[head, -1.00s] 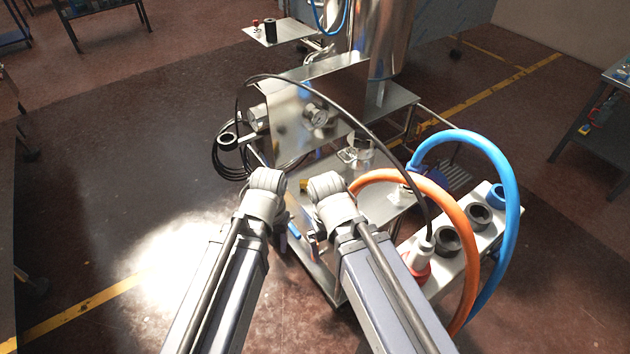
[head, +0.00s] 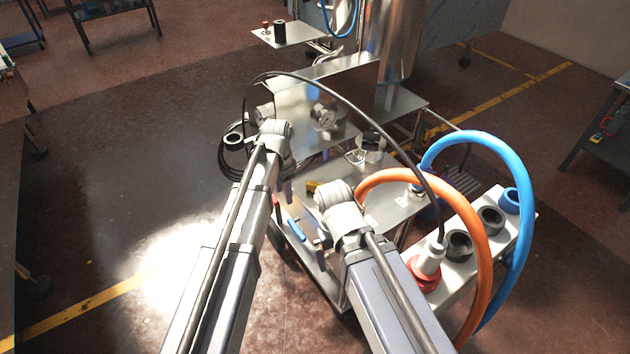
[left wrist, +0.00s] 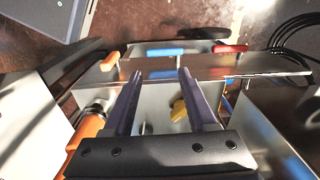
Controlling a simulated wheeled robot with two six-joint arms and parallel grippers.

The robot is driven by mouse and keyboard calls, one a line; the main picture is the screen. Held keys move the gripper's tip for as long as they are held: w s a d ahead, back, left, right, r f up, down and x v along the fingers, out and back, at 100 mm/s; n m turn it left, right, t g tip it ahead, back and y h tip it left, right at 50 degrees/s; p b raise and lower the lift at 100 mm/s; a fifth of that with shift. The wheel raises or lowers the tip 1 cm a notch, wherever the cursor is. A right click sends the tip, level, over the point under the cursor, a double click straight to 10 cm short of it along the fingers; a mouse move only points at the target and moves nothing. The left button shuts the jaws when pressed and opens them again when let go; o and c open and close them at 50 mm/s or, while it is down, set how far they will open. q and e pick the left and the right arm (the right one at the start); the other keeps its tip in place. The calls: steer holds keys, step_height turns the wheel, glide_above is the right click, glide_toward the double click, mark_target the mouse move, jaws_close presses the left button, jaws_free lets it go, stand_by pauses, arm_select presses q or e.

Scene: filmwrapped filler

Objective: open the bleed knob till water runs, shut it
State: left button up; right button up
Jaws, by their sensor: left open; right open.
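I cannot tell for sure which part is the bleed knob, and I see no running water. A small yellow part (head: 313,187) sits on the steel cart (head: 396,212); a yellow part (left wrist: 179,110) also shows between the fingers in the left wrist view. Blue (left wrist: 165,52), orange (left wrist: 109,60) and red (left wrist: 229,48) handles line the cart's edge there. My left gripper (head: 282,198) is open and empty above the cart's near-left side; its spread fingers also show in the left wrist view (left wrist: 158,75). My right gripper (head: 324,245) is open, lower and nearer, its fingers partly hidden.
A steel panel with a gauge (head: 322,116) stands behind the grippers. A black cable arches over the cart. Orange (head: 474,240) and blue (head: 518,230) hoses loop at the right beside a socket block (head: 485,248). The floor at left is clear.

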mark_target(315, 183)
arm_select(q)
steer(key=w+d+m, duration=0.3)
steer(key=w, duration=0.1)
steer(key=w+d+m, duration=0.3)
steer(key=w, duration=0.1)
steer(key=w+d+m, duration=0.2)
steer(key=w+d, duration=0.1)
steer(key=w, duration=0.1)
steer(key=shift+d+m, duration=0.2)
steer(key=shift+m, duration=0.2)
step_height(315, 183, down, 8)
steer(key=b, duration=0.8)
steer(key=shift+r, duration=0.1)
steer(key=shift+c, duration=0.2)
jaws_close()
